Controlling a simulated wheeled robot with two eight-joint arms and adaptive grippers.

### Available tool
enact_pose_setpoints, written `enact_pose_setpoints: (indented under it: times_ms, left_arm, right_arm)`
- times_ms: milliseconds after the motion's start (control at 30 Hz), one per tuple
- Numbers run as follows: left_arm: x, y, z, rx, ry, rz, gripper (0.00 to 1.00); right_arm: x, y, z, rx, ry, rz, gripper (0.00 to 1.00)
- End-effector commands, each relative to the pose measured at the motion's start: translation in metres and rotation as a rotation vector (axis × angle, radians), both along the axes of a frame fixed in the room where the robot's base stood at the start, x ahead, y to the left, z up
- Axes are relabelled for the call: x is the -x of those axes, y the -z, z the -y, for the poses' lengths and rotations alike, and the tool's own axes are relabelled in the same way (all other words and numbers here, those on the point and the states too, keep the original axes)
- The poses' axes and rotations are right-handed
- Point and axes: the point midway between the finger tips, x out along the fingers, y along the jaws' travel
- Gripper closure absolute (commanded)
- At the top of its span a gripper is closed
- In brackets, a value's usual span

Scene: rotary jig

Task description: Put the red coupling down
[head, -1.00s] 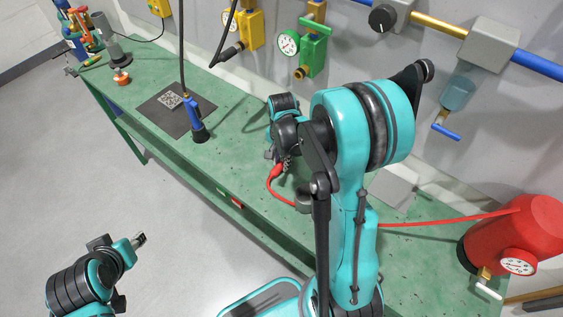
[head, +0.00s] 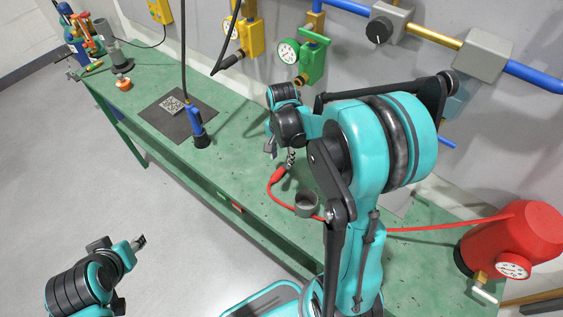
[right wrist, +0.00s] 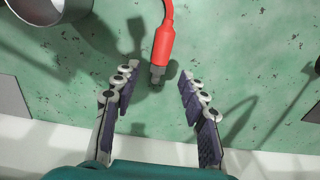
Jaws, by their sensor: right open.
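The red coupling (head: 278,176) appears to lie on the green bench (head: 250,190), its red hose running off towards the right. In the right wrist view the coupling (right wrist: 164,45) points its metal tip towards my palm. My right gripper (right wrist: 152,100) is open, with one finger on each side of the tip and clear gaps between. In the head view my right gripper (head: 280,153) is just behind the coupling. My left gripper (head: 138,242) is away from the bench at the lower left; its finger opening is too small to judge.
A grey cup-like holder (head: 307,205) stands close to the coupling. A dark mat (head: 160,122) with a blue-handled tool (head: 195,125) lies farther left. A red tank (head: 510,240) stands at the right end. Bench surface between mat and coupling is clear.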

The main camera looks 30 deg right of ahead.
Motion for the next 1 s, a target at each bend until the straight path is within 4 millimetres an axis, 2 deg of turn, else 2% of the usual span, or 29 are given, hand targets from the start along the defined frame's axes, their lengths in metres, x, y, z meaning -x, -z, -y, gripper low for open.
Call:
enact_pose_setpoints:
  times_ms: [33,200,467,567,800,1000]
  left_arm:
    - [0.000,-0.007,0.000,0.000,0.000,0.000,0.60]
    - [0.000,-0.015,0.000,0.000,0.000,0.000,0.60]
    - [0.000,-0.018,0.000,0.000,0.000,0.000,0.60]
    - [0.000,-0.018,0.000,0.000,0.000,0.000,0.60]
    - [0.000,-0.018,0.000,0.000,0.000,0.000,0.60]
    - [0.000,-0.018,0.000,0.000,0.000,0.000,0.60]
  right_arm:
    - [0.001,-0.015,0.000,0.000,0.000,0.000,0.57]
    - [0.000,-0.046,0.000,0.000,0.000,0.000,0.57]
    - [0.005,-0.069,-0.005,0.006,-0.041,0.021,0.57]
    - [0.015,-0.083,-0.018,0.023,-0.152,0.077,0.57]
    - [0.060,-0.119,-0.064,0.134,-0.601,0.297,0.57]
    - [0.094,-0.127,-0.092,0.265,-0.936,0.456,0.57]
